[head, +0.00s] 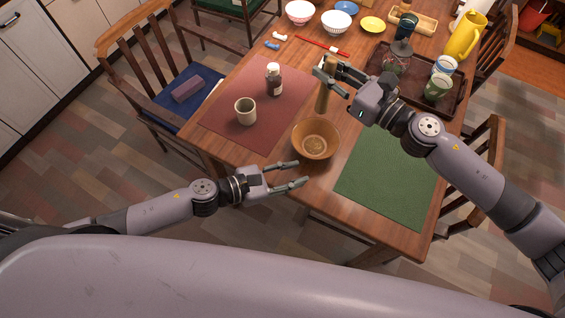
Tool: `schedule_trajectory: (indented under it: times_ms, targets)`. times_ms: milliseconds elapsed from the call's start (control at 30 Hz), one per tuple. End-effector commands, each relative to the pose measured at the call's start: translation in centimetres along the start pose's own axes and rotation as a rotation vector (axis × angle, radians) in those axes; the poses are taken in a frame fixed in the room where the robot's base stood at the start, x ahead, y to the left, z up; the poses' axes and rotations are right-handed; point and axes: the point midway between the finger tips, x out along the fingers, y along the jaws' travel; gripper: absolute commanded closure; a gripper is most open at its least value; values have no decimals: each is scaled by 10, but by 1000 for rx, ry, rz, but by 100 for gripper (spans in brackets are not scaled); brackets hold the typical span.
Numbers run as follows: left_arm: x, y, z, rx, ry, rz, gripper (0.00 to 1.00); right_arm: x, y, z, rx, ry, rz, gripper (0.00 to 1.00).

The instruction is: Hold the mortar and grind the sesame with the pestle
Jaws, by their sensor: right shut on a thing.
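The mortar, a brown bowl (331,141), stands on the wooden table between the two placemats. Something paler lies at its bottom, too small to make out as sesame. My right gripper (330,76) is shut on the wooden pestle (324,99), which it holds roughly upright above the far side of the mortar. Whether the pestle's lower end touches the bowl is hard to tell. My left gripper (299,173) is open and empty, just in front of the mortar at the table's near edge, apart from the bowl.
A beige cup (245,113) and a dark bottle (274,79) stand on the red placemat (222,127). The green placemat (390,183) is bare. A dark tray (462,91) with cups and a glass is at the right, near a yellow pitcher (464,38). Bowls stand farther back.

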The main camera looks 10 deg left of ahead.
Motion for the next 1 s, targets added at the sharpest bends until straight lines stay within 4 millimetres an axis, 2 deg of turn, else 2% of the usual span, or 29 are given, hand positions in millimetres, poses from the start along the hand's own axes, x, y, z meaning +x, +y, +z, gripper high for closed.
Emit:
schedule_trajectory:
  times_ms: [33, 133, 233, 367, 800, 1000]
  targets:
    - [-4, 10, 0, 141, 14, -9, 69, 0, 0, 0, 0, 0, 0, 100]
    - [-10, 23, 0, 342, 32, -22, 69, 0, 0, 0, 0, 0, 0, 100]
    - [-11, 29, -1, 447, 41, -29, 69, 0, 0, 0, 0, 0, 0, 100]
    - [-3, 31, -1, 483, 43, -30, 69, 0, 0, 0, 0, 0, 0, 100]
    - [76, 29, -4, 476, 42, -30, 69, 0, 0, 0, 0, 0, 0, 100]
    - [100, 29, -6, 475, 43, -29, 69, 0, 0, 0, 0, -1, 0, 100]
